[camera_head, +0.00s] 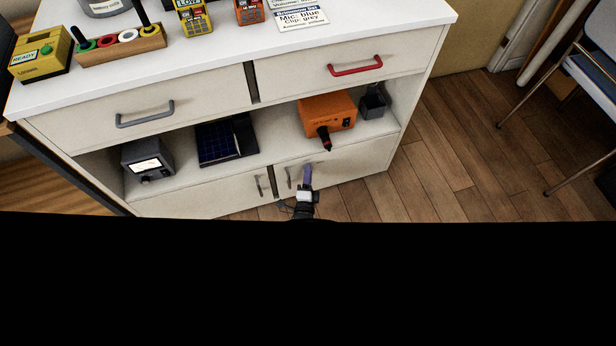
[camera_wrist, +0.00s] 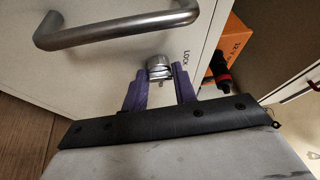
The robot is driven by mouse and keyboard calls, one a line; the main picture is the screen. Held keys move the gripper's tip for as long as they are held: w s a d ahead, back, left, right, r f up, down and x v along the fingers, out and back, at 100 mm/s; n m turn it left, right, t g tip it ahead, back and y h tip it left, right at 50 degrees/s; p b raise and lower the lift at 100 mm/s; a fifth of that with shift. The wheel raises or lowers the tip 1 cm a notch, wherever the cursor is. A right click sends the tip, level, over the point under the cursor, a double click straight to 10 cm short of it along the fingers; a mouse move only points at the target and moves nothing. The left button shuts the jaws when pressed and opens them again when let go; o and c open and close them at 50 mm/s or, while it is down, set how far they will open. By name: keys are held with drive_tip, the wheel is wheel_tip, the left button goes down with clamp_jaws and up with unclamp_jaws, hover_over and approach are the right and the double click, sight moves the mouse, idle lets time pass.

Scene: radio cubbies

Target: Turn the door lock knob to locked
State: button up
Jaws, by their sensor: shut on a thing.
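The door lock knob (camera_wrist: 160,67) is a small silver knob on a pale cabinet door (camera_wrist: 95,72), beside printed letters "LOCK" (camera_wrist: 186,58). In the wrist view the purple fingers of my gripper (camera_wrist: 160,82) sit on either side of the knob and are shut on it. In the head view my gripper (camera_head: 306,180) is at the lower right cabinet door (camera_head: 345,170), and the knob cannot be made out there. The knob's exact turn angle is hard to tell.
A silver bar handle (camera_wrist: 115,25) is close to the knob. An orange box (camera_head: 327,112) with a red-and-black part (camera_head: 325,137) rests on the shelf above. A grey meter (camera_head: 148,160) and a dark blue panel (camera_head: 222,142) share that shelf.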

drive_tip(key=shift+f+n, duration=0.1)
drive_tip(key=shift+n, duration=0.4)
drive_tip(key=o, duration=0.9)
drive_tip(key=shift+o, duration=0.2)
drive_tip(key=o, duration=0.7)
drive_tip(key=r+p, duration=1.2)
drive_tip(key=shift+w+r, duration=0.15)
drive_tip(key=shift+w, duration=0.15)
drive_tip(key=r+p, duration=0.1)
drive_tip(key=r, duration=0.1)
drive_tip(key=r+p, duration=0.3)
drive_tip(key=shift+s+r+p, duration=0.25)
drive_tip(key=shift+r+p, duration=0.05)
drive_tip(key=shift+r, duration=0.1)
drive_tip(key=c, duration=0.7)
wheel_tip(320, 180, up, 2)
drive_tip(key=p, duration=0.2)
drive_tip(key=shift+p, duration=0.4)
